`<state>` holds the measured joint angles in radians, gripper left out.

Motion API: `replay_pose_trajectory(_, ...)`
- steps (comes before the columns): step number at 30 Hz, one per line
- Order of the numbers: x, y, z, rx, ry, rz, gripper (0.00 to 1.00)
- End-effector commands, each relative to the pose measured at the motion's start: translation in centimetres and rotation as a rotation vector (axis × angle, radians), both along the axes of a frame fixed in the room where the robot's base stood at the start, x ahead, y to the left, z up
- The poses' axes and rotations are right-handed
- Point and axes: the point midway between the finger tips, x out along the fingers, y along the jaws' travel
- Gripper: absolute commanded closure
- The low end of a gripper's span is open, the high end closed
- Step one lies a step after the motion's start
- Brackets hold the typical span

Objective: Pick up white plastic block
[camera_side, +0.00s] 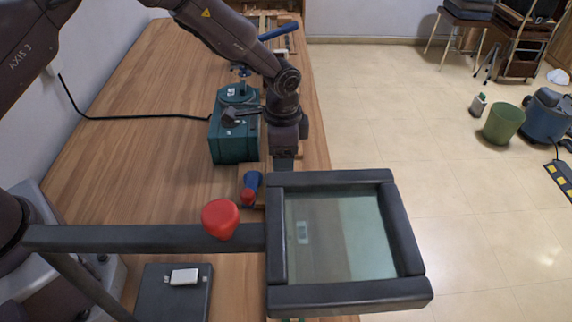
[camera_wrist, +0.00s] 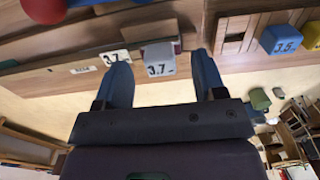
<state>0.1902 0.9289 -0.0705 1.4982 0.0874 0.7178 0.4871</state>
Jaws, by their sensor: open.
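In the wrist view a pale grey-white block (camera_wrist: 158,58) marked "3.7" sits at the edge of a wooden strip. My gripper (camera_wrist: 162,66) is open, with one blue-grey finger on each side of this block in the picture. I cannot tell how far the block is from the fingers in depth. In the side view my gripper (camera_side: 284,163) points down behind the dark-framed glass panel, its tips hidden. A small pale item (camera_side: 302,231) shows through the glass.
The framed glass panel (camera_side: 345,297) and its bar with a red knob (camera_side: 220,219) stand in front. A teal box (camera_side: 235,140) stands beside my arm. In the wrist view a blue block (camera_wrist: 280,39) sits right. The table (camera_side: 150,110) is mostly clear at left.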

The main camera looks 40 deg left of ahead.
Motion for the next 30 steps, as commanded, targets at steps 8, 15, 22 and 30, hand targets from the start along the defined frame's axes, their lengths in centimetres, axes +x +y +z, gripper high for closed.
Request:
replay_pose_trajectory(8, 0.0, -0.1, -2.8, 0.0, 0.0, 0.001, 0.36)
replay_pose_trajectory(15, 0.0, -0.1, -2.8, -0.001, -0.001, 0.001, 0.45)
replay_pose_trajectory(22, 0.0, -0.1, -2.8, -0.001, -0.001, 0.001, 0.89)
replay_pose_trajectory(30, 0.0, -0.1, -2.6, -0.001, -0.001, 0.001, 0.89)
